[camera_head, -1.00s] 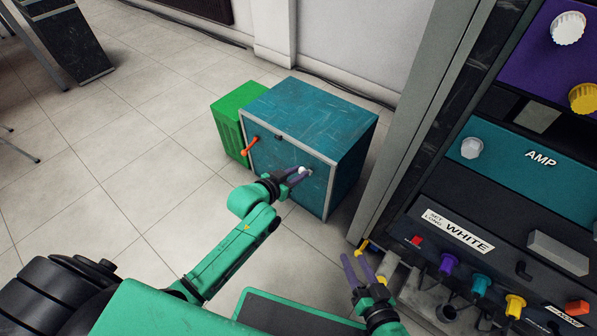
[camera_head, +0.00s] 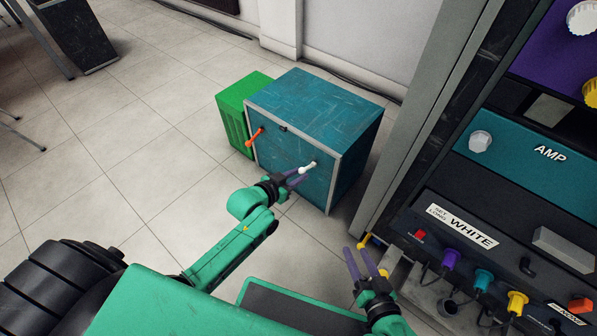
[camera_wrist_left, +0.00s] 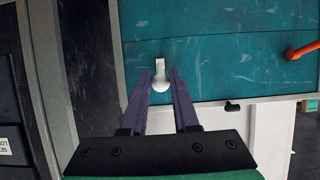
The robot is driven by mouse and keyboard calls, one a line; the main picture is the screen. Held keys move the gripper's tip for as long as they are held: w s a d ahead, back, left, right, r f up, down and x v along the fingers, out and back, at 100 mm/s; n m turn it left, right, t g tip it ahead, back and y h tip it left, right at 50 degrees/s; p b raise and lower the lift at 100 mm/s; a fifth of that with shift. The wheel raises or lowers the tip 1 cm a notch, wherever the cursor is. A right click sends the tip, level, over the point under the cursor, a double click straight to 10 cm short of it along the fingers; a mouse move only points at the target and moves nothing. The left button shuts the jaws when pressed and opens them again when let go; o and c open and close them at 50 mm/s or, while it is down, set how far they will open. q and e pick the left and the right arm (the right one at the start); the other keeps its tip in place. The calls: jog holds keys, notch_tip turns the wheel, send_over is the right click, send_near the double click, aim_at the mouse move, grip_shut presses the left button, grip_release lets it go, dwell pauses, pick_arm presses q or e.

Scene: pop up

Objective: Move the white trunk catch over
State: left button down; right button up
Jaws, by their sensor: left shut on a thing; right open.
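The white trunk catch (camera_head: 308,167) is a short white lever with a round knob on the front of the teal trunk (camera_head: 330,102), near its right edge. In the head view it slants down and left from its pivot. My left gripper (camera_head: 298,179) is at the knob, shut on the catch. In the left wrist view the white catch (camera_wrist_left: 160,76) shows between the tips of the purple fingers. My right gripper (camera_head: 363,250) is open and empty, low in front of the rack.
An orange catch (camera_head: 255,137) slants from the trunk's left side. A green bin (camera_head: 234,118) stands left of the trunk. A tall rack (camera_head: 520,160) with knobs and coloured plugs fills the right.

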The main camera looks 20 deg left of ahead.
pick_arm(q)
jog(key=shift+s+f, duration=0.2)
jog(key=shift+f, duration=0.25)
pick_arm(e)
jog(key=shift+f, duration=0.2)
pick_arm(q)
jog(key=shift+s+a+f+b, duration=0.1)
jog(key=shift+f+b, duration=0.3)
jog(key=shift+f, duration=0.35)
pick_arm(e)
jog(key=shift+f, duration=0.35)
pick_arm(q)
jog(key=c, duration=1.1)
grip_release()
jog(key=p+v, duration=0.7)
jog(key=v, duration=0.7)
jog(key=shift+s+a+r, duration=0.1)
jog(key=shift+s+a, duration=0.05)
jog(key=shift+s, duration=0.05)
pick_arm(e)
notch_tip(320, 180, up, 8)
jog(key=g, duration=0.1)
jog(key=shift+d+n+g, duration=0.15)
jog(key=shift+n+g, duration=0.15)
jog(key=shift+n, duration=0.1)
